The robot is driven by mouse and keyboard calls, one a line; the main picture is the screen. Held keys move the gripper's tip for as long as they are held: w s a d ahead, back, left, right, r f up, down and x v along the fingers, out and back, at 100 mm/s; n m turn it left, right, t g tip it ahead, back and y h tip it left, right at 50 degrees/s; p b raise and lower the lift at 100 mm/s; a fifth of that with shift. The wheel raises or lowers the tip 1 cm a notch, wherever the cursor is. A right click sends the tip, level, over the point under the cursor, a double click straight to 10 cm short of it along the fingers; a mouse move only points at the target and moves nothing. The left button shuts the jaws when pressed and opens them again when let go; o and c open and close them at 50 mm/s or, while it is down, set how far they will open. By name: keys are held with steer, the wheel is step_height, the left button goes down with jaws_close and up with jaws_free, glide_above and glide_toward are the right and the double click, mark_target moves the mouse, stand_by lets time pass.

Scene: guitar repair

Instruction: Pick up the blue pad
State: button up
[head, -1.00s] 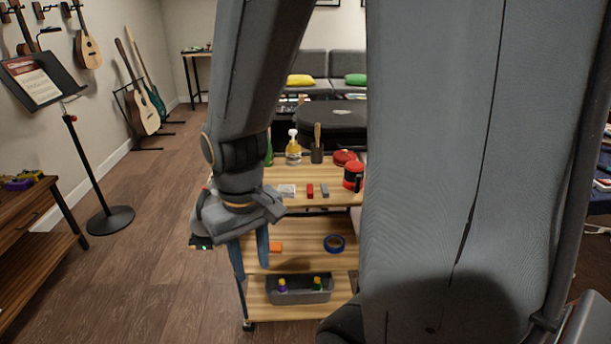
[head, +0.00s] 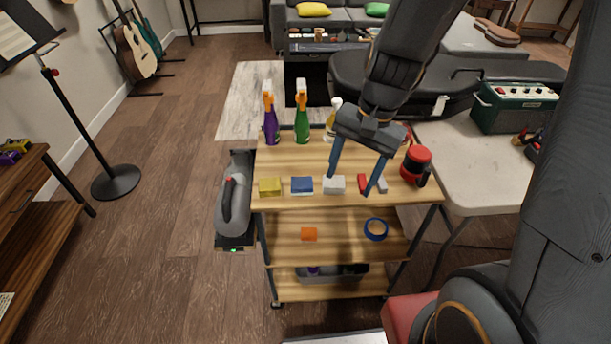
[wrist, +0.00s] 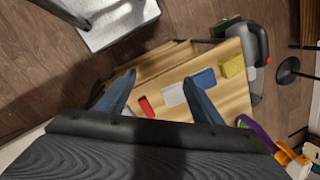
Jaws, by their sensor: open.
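The blue pad (head: 302,185) lies on the top shelf of the wooden cart, between a yellow pad (head: 269,186) on its left and a white pad (head: 334,184) on its right. In the wrist view the blue pad (wrist: 206,78) shows beside the right finger, with the yellow pad (wrist: 233,67) beyond it. My gripper (head: 354,186) is open and empty, above the cart's front edge. In the head view its fingers straddle the space over the white pad and a red block (head: 363,183), to the right of the blue pad.
Purple (head: 270,118) and green (head: 302,117) spray bottles stand at the back of the cart's top shelf (head: 290,160). A grey handheld device (head: 233,200) hangs on the left side. Blue tape (head: 376,229) lies below.

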mark_target(304, 182)
steer(key=w+a+f+m+y+p, duration=0.2)
steer(key=w+a+f+m+p, duration=0.15)
steer(key=w+a+m, duration=0.45)
steer(key=shift+w+a+f+m+y+p, duration=0.15)
steer(key=shift+f+m+p, duration=0.3)
steer(key=shift+f, duration=0.65)
steer(key=shift+w+a+f+m+y+p, duration=0.1)
steer(key=shift+w+a+f+m+p, duration=0.15)
steer(key=shift+f+m, duration=0.65)
steer(key=shift+w+a+f+m+y+p, duration=0.15)
steer(key=shift+f+m+p, duration=0.25)
steer(key=shift+f, duration=0.85)
steer(key=shift+c, duration=0.2)
steer(key=c, duration=1.1)
